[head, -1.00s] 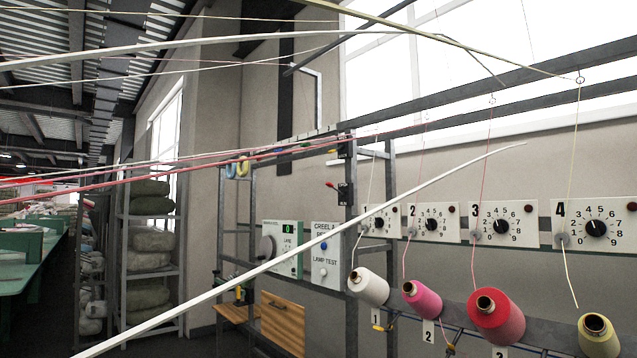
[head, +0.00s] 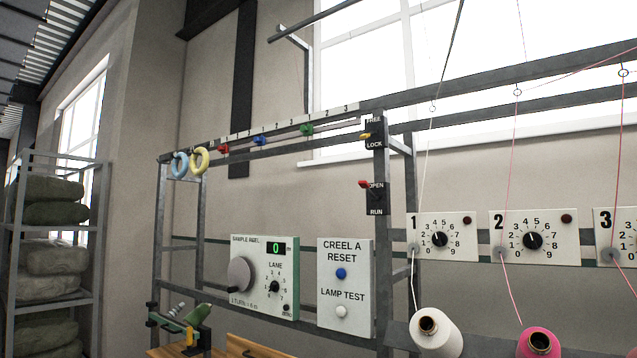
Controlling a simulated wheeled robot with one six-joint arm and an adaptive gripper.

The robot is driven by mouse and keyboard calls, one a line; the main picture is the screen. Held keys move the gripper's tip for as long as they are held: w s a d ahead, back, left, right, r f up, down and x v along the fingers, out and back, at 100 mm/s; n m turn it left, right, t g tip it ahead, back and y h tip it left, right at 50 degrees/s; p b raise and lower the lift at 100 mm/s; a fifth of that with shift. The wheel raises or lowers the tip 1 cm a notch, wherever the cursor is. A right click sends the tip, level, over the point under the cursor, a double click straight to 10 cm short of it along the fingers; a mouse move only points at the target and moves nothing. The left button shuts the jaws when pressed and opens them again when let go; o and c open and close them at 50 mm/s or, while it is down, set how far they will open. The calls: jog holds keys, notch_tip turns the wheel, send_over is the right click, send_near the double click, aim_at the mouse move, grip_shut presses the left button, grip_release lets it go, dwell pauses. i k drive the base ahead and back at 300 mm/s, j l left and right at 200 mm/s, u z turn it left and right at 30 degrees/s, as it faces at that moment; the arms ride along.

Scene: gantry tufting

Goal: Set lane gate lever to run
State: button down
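The lane gate lever (head: 364,184) has a red tip. It sits on a black plate (head: 376,203) on the upright post in the middle right of the head view. The plate reads OPEN at the top and RUN at the bottom. The red tip points out to the left, level with the OPEN word and well above RUN. My gripper is not in view.
Just above, a second black plate (head: 374,144) marked FREE and LOCK carries a yellow-tipped lever (head: 366,136). Below are a sample reel panel (head: 264,277) and a reset panel (head: 346,290). Numbered dial panels (head: 442,237), yarn cones (head: 436,335) and hanging threads stand to the right.

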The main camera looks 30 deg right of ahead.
aim_at(364, 184)
jog(key=i+j, duration=0.1)
jog(key=i, duration=0.35)
jog(key=i+j+u, duration=0.1)
jog(key=i, duration=0.3)
